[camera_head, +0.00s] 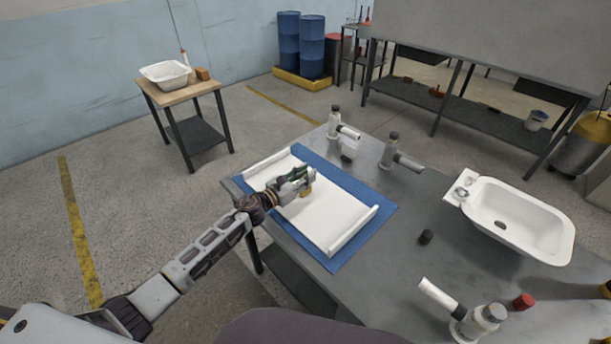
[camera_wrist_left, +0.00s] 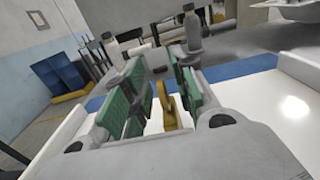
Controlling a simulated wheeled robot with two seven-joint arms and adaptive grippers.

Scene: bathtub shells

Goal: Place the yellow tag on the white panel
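The white panel (camera_head: 325,222) lies on a blue mat (camera_head: 378,205) on the grey table, with raised rolled edges on two sides. The yellow tag (camera_head: 306,191) is at the tip of my left gripper (camera_head: 303,182), over the left part of the panel. In the left wrist view the tag (camera_wrist_left: 168,106) stands edge-on between the green finger pads of my left gripper (camera_wrist_left: 160,100). White shows between the left pad and the tag, so the fingers look open around it. Whether the tag touches the panel is hard to tell. My right gripper is not in view.
A white basin (camera_head: 520,220) stands on the table at right. Grey-white bottle-like fittings (camera_head: 335,124) stand behind the mat, and another (camera_head: 480,320) at front right. A black cap (camera_head: 426,237) and a red cap (camera_head: 523,301) lie nearby. The table between mat and basin is mostly clear.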

